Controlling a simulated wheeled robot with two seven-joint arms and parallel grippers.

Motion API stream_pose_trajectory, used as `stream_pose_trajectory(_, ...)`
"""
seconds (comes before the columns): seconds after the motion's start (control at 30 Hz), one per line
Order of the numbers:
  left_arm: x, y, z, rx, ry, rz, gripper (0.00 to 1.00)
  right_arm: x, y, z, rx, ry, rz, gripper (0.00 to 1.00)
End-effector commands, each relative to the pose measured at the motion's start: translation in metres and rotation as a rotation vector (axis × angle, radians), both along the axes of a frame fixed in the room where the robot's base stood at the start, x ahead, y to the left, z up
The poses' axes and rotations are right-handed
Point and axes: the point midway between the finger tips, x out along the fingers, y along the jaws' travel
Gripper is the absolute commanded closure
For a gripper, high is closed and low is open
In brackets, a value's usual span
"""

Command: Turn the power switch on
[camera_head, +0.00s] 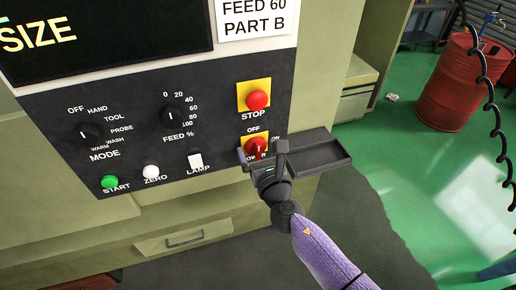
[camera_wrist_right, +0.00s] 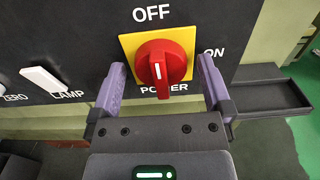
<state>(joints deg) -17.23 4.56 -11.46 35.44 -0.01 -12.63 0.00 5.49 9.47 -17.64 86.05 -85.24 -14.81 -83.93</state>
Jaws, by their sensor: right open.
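The power switch is a red rotary knob (camera_wrist_right: 160,65) on a yellow plate (camera_wrist_right: 182,38), labelled OFF at the top, ON at the right and POWER below. In the right wrist view its white mark runs vertically, with its upper end towards OFF. In the head view the knob (camera_head: 256,145) is partly behind my right gripper (camera_head: 262,160). My right gripper (camera_wrist_right: 160,88) is open, with one purple finger on each side of the knob. I cannot tell whether the fingers touch it. My left gripper is out of view.
A dark shelf tray (camera_head: 318,157) juts out just right of the switch. The red STOP button (camera_head: 258,99) is above. The LAMP switch (camera_head: 196,160), ZERO button (camera_head: 151,172) and green START button (camera_head: 110,182) are to the left. A red barrel (camera_head: 460,85) stands at right.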

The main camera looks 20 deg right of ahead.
Motion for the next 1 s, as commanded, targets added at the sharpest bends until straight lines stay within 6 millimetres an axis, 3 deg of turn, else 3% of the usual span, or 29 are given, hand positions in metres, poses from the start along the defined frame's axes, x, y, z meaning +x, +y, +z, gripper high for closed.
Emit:
stream_pose_trajectory(0.3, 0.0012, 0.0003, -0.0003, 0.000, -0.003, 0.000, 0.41, 0.0043, 0.0000, 0.0001, 0.000, 0.001, 0.000, 0.00)
stream_pose_trajectory(0.7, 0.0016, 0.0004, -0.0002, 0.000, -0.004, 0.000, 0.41, 0.0041, 0.0000, 0.0002, 0.000, 0.000, 0.000, 0.84)
stream_pose_trajectory(1.0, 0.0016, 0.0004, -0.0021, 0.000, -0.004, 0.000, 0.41, 0.0040, -0.0002, -0.0001, 0.047, 0.002, 0.000, 0.84)
